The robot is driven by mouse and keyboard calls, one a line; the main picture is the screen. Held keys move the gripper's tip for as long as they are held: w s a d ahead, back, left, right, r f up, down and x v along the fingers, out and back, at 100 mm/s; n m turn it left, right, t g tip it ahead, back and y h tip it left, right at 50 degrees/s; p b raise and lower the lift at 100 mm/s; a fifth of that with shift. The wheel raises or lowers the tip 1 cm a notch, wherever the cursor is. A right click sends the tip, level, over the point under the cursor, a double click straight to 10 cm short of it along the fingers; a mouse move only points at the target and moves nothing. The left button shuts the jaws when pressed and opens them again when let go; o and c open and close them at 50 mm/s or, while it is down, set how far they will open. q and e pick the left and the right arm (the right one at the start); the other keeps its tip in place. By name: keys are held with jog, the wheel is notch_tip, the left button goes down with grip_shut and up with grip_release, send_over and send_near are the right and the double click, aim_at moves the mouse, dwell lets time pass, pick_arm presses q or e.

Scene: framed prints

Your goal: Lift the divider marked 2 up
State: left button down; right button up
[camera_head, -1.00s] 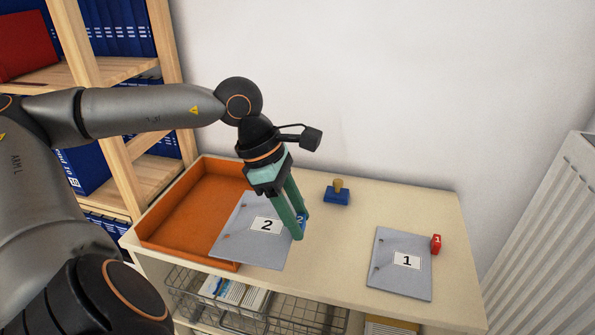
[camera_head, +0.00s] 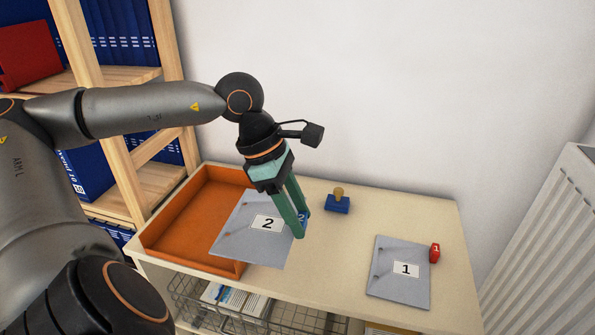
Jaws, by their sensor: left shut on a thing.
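The grey divider marked 2 (camera_head: 248,246) lies at the right side of the orange tray, overlapping its right wall. Its blue tab (camera_head: 303,216) with a 2 shows at its right edge, partly hidden by my fingers. My left gripper (camera_head: 300,226) is shut on the divider at that tab, reaching down from above. The grey divider marked 1 (camera_head: 398,284), with a red tab (camera_head: 435,252), lies flat on the cabinet top to the right. My right gripper is not in view.
The orange tray (camera_head: 186,221) stands on the left of the cream cabinet top (camera_head: 335,250). A blue stamp with a wooden knob (camera_head: 338,204) stands behind. A wooden shelf (camera_head: 166,95) with binders is at left, and a radiator (camera_head: 545,250) at right.

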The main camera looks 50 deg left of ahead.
pick_arm(q)
jog(key=shift+r+p, duration=1)
jog(key=shift+r, duration=0.5)
